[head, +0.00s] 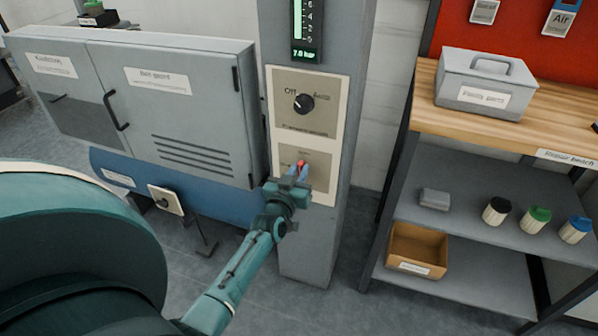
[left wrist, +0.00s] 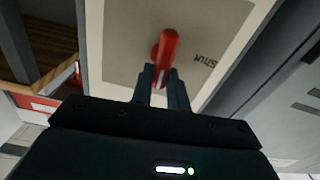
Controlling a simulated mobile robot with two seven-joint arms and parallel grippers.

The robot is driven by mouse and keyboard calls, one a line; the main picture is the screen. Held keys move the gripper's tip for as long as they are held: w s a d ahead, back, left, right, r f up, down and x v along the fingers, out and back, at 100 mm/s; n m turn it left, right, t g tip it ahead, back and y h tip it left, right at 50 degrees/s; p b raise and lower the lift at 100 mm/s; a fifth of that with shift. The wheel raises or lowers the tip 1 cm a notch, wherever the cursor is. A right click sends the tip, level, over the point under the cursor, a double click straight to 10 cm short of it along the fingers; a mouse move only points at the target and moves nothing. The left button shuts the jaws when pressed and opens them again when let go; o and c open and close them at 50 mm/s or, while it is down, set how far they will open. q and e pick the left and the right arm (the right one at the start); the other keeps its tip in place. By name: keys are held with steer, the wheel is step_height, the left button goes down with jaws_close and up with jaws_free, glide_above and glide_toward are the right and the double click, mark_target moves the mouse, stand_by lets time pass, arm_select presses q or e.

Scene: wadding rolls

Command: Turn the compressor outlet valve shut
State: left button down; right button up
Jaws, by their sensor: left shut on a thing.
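The valve's red handle (head: 301,164) sits on the lower beige plate (head: 318,188) of the grey column. It also shows in the left wrist view as a red lever (left wrist: 167,48), with its rounded end in the upper middle. My left gripper (head: 295,173) is shut on the handle, its two dark fingers (left wrist: 162,82) on either side of it. In the left wrist view, a word reading "SHUT" (left wrist: 207,60) appears upside down beside the handle, apart from it. The gripper hides part of the plate in the head view. My right gripper is not in view.
Above the plate is a black knob (head: 304,103) marked "Off", and a gauge (head: 306,30) showing 7.0 bar. A grey cabinet (head: 190,90) stands close on the left. A bench (head: 545,126) with shelves stands on the right. Open floor lies between column and bench.

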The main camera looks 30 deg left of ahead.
arm_select(q)
steer(key=n+b, duration=0.1)
steer(key=n, duration=0.4)
steer(key=a+f+n+b, duration=0.1)
steer(key=n, duration=0.5)
steer(key=n+b, duration=0.1)
steer(key=n, duration=0.5)
steer(key=shift+s+a+f, duration=0.2)
steer(key=shift+a+f, duration=0.05)
steer(key=shift+f, duration=0.15)
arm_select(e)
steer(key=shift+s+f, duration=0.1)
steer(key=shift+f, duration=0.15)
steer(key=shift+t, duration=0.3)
arm_select(q)
steer(key=c, duration=1.4)
jaws_free()
steer(key=shift+o, duration=0.2)
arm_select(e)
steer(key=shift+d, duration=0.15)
